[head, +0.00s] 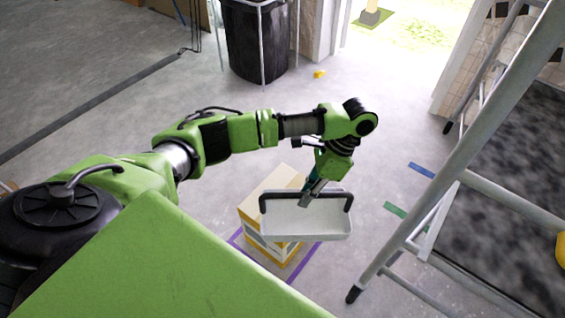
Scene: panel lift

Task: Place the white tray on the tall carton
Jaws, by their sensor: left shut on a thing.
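The white tray (312,222) with its dark raised handle shows in the middle of the head view. My left gripper (306,201) is shut on the tray at its far side, by the handle. The tray looks roughly level and hides part of the tall carton (262,208) behind and below it. The carton is yellow and white and stands on the floor inside a purple taped outline. I cannot tell whether the tray touches the carton. My right gripper is not in view.
A metal ladder (450,165) stands at the right beside a dark mottled surface. A black bin (253,42) in a metal frame stands at the back. Blue tape (421,170) and green tape (396,210) mark the floor. The grey floor at the left is mostly clear.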

